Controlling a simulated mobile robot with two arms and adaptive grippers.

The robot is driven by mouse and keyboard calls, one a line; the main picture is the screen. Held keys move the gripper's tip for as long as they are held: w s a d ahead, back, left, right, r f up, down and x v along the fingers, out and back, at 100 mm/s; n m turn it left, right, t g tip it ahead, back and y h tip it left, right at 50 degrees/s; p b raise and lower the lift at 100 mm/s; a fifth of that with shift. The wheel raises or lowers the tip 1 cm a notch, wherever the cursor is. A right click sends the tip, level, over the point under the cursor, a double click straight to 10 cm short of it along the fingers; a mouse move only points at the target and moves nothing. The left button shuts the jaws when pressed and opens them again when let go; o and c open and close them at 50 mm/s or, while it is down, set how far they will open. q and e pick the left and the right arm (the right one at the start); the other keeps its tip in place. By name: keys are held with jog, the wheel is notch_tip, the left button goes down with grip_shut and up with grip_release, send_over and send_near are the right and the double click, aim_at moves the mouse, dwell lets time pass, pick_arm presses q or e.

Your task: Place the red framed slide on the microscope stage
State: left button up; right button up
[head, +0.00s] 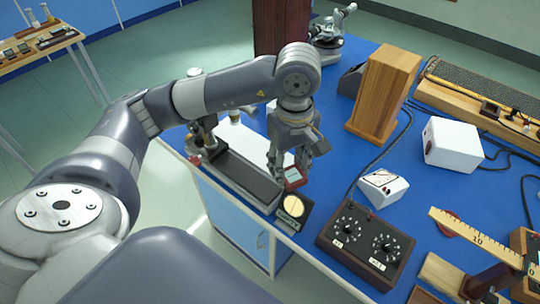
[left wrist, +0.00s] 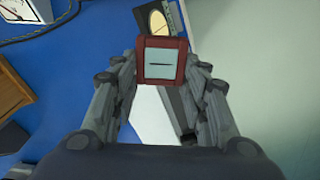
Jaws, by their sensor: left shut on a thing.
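The red framed slide (left wrist: 161,60) has a pale square centre with a dark line. In the left wrist view it sits between the fingertips of my left gripper (left wrist: 160,75), which is shut on it. In the head view my left gripper (head: 290,160) points down over the blue bench, and the red edge of the slide (head: 294,177) shows beside its fingers. An instrument with a long dark flat base (head: 240,178) stands just left of the gripper; my arm hides part of it. I cannot tell for sure whether it is the microscope. My right gripper is out of view.
A small dark stand with a round cream dial (head: 293,208) is close in front of the gripper. A dark box with two knobs (head: 365,246), a white meter (head: 383,188) and a wooden block (head: 383,92) stand to the right. Another metal instrument (head: 328,40) is behind.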

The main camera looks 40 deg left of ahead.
pick_arm(q)
jog(key=w+a+f+m+b, duration=0.15)
jog(key=w+a+m, duration=0.35)
jog(key=m, duration=1.1)
jog(key=w+a+m+b, duration=0.2)
jog(key=w+a+m, duration=0.35)
jog(key=m, duration=1.05)
jog(key=f, duration=0.5)
jog(key=shift+s+a, duration=0.1)
jog(key=shift+s, duration=0.15)
notch_tip(320, 180, down, 4)
jog(key=shift+f+p, duration=0.15)
jog(key=shift+p, duration=0.4)
jog(key=shift+f, duration=0.15)
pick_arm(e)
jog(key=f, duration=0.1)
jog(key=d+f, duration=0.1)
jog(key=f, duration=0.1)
pick_arm(q)
jog(key=shift+f, duration=0.1)
